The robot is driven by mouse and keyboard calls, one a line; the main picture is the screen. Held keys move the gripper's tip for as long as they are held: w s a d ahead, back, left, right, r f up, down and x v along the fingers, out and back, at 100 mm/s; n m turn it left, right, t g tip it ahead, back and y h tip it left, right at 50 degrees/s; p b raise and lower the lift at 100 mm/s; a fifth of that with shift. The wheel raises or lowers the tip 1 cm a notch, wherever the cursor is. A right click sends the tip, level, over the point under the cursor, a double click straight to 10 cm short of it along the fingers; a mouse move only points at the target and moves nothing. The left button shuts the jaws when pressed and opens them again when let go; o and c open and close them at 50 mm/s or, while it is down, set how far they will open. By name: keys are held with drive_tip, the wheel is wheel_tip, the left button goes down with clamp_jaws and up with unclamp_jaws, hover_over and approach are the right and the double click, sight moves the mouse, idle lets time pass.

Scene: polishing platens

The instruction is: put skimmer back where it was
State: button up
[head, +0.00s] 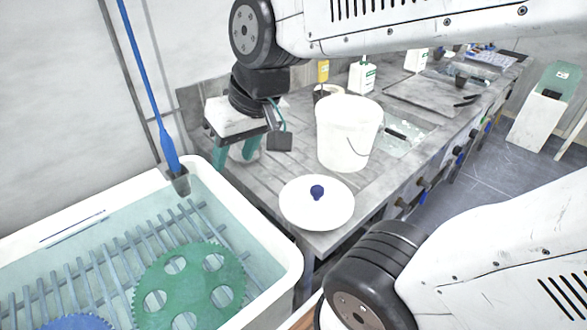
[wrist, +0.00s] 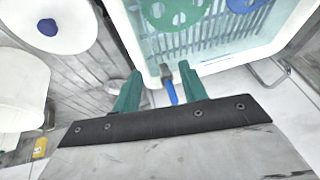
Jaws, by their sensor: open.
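A long blue pole (head: 160,125) with a grey end piece (head: 180,183), which looks like the skimmer, stands nearly upright at the back corner of the white tank (head: 283,262). Its grey end meets the rim there; I cannot tell whether it sits in a holder. In the wrist view the blue pole (wrist: 171,91) shows foreshortened between and beyond my fingers. My gripper (head: 236,155), with teal fingers, is open and empty, to the right of the pole and apart from it in the head view. It also shows in the wrist view (wrist: 160,85).
The tank holds clear liquid, a slatted rack, a green holed disc (head: 190,285) and a blue disc (head: 75,323). On the grey bench stand a white bucket (head: 343,135) and a white lid with blue knob (head: 317,205). Bottles (head: 362,78) stand farther back.

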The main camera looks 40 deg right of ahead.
drive_tip(key=s+d+g+h, duration=0.1)
drive_tip(key=s+d+g, duration=0.2)
drive_tip(key=s, duration=0.6)
drive_tip(key=shift+s+d+f+h, duration=0.25)
drive_tip(key=shift+d+f+h, duration=0.15)
drive_tip(key=shift+d, duration=0.2)
